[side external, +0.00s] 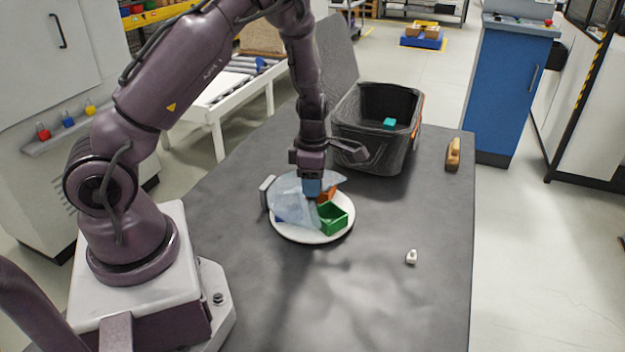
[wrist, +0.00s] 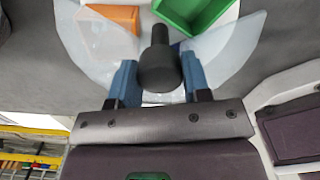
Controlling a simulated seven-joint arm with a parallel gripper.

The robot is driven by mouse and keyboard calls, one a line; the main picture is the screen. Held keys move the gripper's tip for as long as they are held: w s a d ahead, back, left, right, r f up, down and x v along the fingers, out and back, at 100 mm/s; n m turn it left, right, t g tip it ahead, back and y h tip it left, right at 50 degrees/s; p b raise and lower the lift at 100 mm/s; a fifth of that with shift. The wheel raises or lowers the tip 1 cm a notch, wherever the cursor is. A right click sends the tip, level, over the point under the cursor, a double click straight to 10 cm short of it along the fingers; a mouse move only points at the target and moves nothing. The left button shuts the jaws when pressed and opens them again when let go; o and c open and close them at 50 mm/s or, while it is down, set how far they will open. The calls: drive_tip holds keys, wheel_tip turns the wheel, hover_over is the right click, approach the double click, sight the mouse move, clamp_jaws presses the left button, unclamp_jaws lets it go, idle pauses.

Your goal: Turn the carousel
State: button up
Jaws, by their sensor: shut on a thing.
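The carousel (side external: 318,238) is a round white disc on the dark table, under a clear, partly see-through cover (side external: 288,200). A green bin (side external: 332,218) and an orange bin (side external: 326,195) sit on it; the green bin (wrist: 190,12) and orange bin (wrist: 115,17) also show at the top of the wrist view. A dark round-topped knob (wrist: 157,62) stands among them. My gripper (side external: 312,190) is down over the carousel, its blue fingers on either side of the knob and shut on it. The fingers' contact with the knob is partly hidden.
A black crate (side external: 372,130) with a teal piece (side external: 389,123) inside stands behind the carousel. A wooden-coloured tool (side external: 453,154) lies near the right edge, and a small white object (side external: 411,257) at front right. The table front is mostly clear.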

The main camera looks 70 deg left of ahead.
drive_tip(key=shift+n, duration=2.9)
drive_tip(key=o, duration=1.3)
wheel_tip(320, 180, up, 13)
